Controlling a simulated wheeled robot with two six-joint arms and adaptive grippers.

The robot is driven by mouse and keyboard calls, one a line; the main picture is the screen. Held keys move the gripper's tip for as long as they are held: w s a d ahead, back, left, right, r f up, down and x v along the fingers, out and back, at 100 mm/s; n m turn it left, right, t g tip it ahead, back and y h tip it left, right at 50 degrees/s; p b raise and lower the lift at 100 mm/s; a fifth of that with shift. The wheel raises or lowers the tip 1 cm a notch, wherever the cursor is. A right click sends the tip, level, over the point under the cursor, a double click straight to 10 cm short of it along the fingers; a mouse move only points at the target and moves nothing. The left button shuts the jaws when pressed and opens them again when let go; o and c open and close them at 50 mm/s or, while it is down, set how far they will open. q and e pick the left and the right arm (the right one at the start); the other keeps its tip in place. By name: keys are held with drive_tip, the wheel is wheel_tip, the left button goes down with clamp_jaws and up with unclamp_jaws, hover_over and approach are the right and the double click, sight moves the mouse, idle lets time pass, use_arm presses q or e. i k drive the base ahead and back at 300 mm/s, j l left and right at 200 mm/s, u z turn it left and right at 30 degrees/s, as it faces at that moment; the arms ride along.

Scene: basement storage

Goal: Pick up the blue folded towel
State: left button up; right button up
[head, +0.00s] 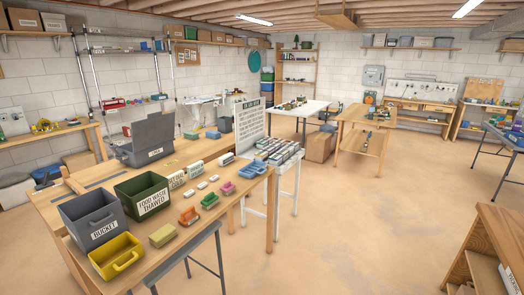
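I cannot make out a blue folded towel for certain in the head view. Small blue items show on the long wooden workbench (235,205): a light blue tray-like item (247,172) sits near its right edge, but its shape does not read clearly as a towel. A blue item (46,173) also shows low at the far left, too small to tell. Neither of my grippers is in view.
A wooden shelf unit (488,250) is at the lower right. The floor (345,220) between is open.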

sight(215, 135)
drive_tip(key=i+l+z, duration=0.3)
drive_tip(key=i, duration=0.4)
drive_tip(key=i+l+z, duration=0.35)
drive_tip(key=i, duration=0.4)
drive_tip(key=i+z, duration=0.3)
drive_tip(key=i, duration=0.45)
drive_tip(key=i+u, duration=0.1)
drive_tip(key=i, duration=0.55)
drive_tip(key=i+u, duration=0.1)
drive_tip(key=i, duration=0.6)
drive_tip(key=i+u, duration=0.1)
drive_tip(key=i, duration=0.55)
drive_tip(key=i+l+u, duration=0.1)
drive_tip(key=i, duration=0.6)
drive_tip(key=i+l+u, duration=0.15)
drive_tip(key=i, duration=0.5)
